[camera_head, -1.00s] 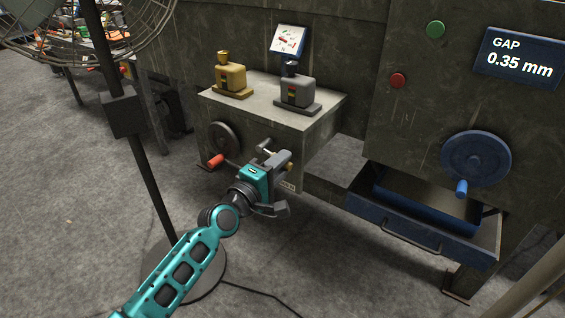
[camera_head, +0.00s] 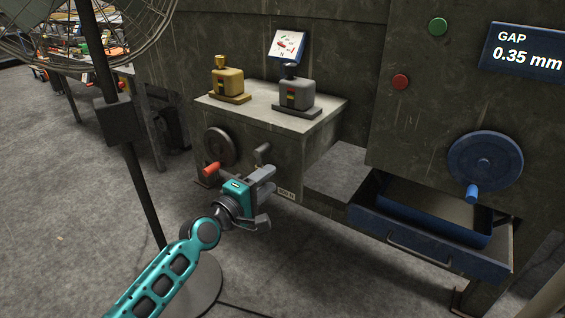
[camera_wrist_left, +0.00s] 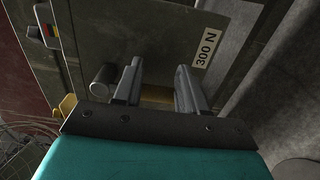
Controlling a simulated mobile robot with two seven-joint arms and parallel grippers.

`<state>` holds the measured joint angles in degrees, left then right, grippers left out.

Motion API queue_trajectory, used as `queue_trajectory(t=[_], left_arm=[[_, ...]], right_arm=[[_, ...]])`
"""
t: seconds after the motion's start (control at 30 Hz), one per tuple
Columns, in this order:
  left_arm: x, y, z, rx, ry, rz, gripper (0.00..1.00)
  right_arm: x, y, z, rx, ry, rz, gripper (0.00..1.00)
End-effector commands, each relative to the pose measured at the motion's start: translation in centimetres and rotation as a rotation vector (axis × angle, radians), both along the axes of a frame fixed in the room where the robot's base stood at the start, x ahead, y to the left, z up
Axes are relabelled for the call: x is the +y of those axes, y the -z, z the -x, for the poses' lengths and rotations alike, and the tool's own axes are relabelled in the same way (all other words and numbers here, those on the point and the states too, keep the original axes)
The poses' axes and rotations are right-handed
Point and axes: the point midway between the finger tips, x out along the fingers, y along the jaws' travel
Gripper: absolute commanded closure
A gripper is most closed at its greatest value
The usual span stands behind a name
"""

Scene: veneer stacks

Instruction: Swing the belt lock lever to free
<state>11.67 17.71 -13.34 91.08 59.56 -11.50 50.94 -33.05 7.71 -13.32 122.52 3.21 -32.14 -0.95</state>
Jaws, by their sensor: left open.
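A short grey lever-like part (camera_head: 263,151) sticks out from the front of the grey box (camera_head: 290,150); I take it for the belt lock lever, but no label confirms this. In the left wrist view its rounded grey end (camera_wrist_left: 103,79) is just outside the left finger. My left gripper (camera_head: 270,181) is open in front of the box, just below and right of that part. In the wrist view a brass-coloured piece (camera_wrist_left: 157,95) shows between the two fingers, and I cannot tell whether anything touches. The lever's base is partly hidden. My right gripper is out of view.
A dark handwheel (camera_head: 220,147) with a red handle (camera_head: 211,169) is left of the gripper. Brass (camera_head: 228,85) and grey (camera_head: 297,95) blocks stand on the box. An open blue drawer (camera_head: 430,245) is at right; a fan stand (camera_head: 140,180) is at left.

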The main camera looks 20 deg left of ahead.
Motion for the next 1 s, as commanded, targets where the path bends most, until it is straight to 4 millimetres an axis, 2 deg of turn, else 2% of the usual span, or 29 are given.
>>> queue_trajectory(t=[0.03, 0.37, 1.0], left_arm=[[0.9, -0.8, -0.3, -0.019, -0.02, 0.001, 0.53], [1.0, -0.9, 0.0, -0.02, -0.019, 0.0, 0.53], [2.8, -0.5, 5.9, -0.01, -0.013, -0.001, 0.53]], right_arm=[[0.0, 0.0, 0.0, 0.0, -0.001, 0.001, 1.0], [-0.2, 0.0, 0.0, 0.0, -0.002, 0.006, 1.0], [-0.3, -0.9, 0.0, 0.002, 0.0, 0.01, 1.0]])
